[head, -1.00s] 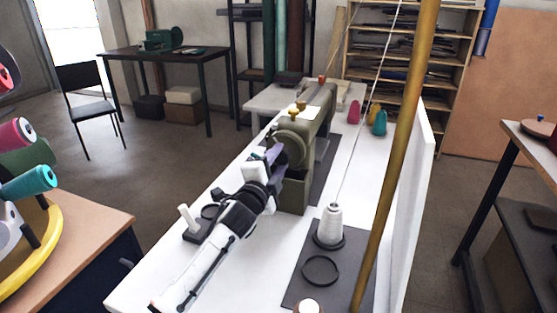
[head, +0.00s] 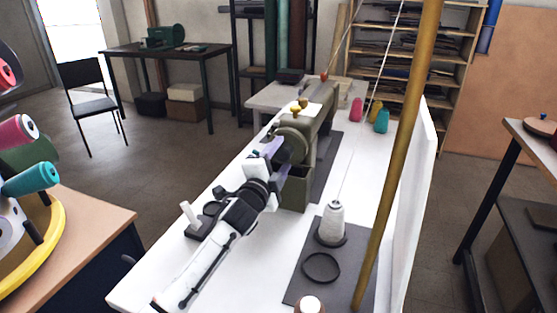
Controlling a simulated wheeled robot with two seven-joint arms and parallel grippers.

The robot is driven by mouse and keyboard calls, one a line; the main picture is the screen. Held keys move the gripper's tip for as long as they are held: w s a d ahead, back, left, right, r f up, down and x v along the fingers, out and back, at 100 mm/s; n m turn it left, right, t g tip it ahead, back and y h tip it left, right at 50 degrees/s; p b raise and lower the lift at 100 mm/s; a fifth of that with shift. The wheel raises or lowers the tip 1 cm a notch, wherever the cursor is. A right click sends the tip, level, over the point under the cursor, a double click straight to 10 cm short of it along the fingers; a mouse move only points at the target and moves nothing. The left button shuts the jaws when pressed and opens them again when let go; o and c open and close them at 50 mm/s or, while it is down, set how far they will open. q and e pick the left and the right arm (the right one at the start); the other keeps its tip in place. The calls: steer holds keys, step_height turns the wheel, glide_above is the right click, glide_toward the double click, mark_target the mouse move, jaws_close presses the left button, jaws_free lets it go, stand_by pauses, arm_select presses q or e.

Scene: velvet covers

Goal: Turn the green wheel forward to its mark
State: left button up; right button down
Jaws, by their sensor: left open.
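An olive-green sewing machine (head: 325,112) stands on the white table, with its green wheel (head: 295,137) on the end facing me. My left gripper (head: 281,158) is at the near side of this wheel, with its purple-grey fingers open. One finger lies across the wheel's lower left part and the other is lower, in front of the machine's body. I cannot tell whether the fingers touch the rim. The gripper and fingers hide part of the wheel, and I cannot make out a mark on it. My right gripper is not in view.
A white thread cone (head: 331,222) and a black ring (head: 320,267) are on a dark mat right of my arm. A brass pole (head: 398,150) rises at the right. A small stand with a white peg (head: 190,214) is left of my forearm.

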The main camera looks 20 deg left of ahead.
arm_select(q)
steer(key=s, duration=1)
steer(key=shift+s+a, duration=0.2)
steer(key=shift+f, duration=0.1)
